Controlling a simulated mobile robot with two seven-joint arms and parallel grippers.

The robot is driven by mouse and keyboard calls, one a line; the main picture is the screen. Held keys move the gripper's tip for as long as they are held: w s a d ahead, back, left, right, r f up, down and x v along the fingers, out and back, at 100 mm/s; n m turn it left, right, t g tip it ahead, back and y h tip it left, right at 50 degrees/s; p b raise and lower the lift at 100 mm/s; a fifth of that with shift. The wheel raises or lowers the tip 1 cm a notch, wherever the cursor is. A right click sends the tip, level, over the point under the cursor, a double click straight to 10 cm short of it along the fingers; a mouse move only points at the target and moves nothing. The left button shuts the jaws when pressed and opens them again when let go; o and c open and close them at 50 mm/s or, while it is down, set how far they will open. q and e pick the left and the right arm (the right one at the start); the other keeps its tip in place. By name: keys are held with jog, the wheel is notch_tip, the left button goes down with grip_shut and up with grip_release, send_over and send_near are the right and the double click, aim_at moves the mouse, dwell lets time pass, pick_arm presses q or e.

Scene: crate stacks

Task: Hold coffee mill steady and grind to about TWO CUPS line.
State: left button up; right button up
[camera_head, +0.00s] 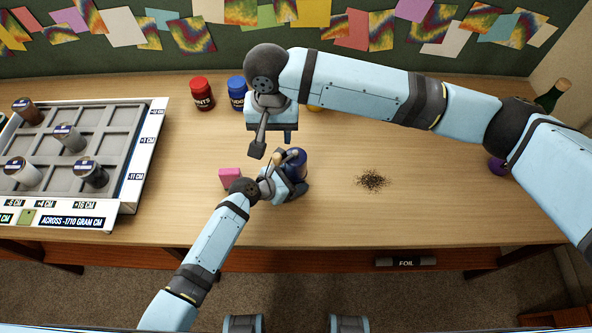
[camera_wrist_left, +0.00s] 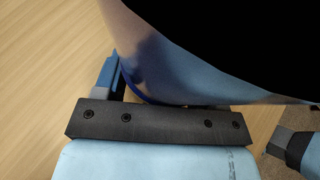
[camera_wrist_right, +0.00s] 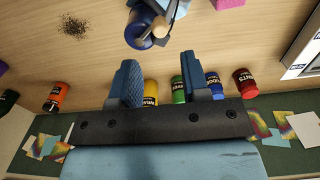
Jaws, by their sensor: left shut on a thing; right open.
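The coffee mill (camera_head: 299,160) is a dark blue rounded body standing upright on the table. It also shows in the right wrist view (camera_wrist_right: 138,36), with a thin metal crank and a pale knob (camera_wrist_right: 160,27) at its top. My left gripper (camera_head: 288,182) is shut on the mill low on its body. In the left wrist view the mill (camera_wrist_left: 190,65) fills the top, too close to read. My right gripper (camera_head: 273,145) is open and empty, above and behind the mill, apart from the crank knob. It also shows in the right wrist view (camera_wrist_right: 160,75). No TWO CUPS line is readable.
A pink block (camera_head: 230,176) lies left of the mill. A dark pile of grains (camera_head: 373,180) lies to the right. Red (camera_head: 202,96) and blue (camera_head: 237,94) jars stand behind. A gridded tray (camera_head: 128,150) with several cylinders is at left.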

aim_at(277, 155)
notch_tip(277, 155, down, 8)
jog(key=shift+f, duration=0.1)
dwell(0.4)
jog(key=c, duration=0.6)
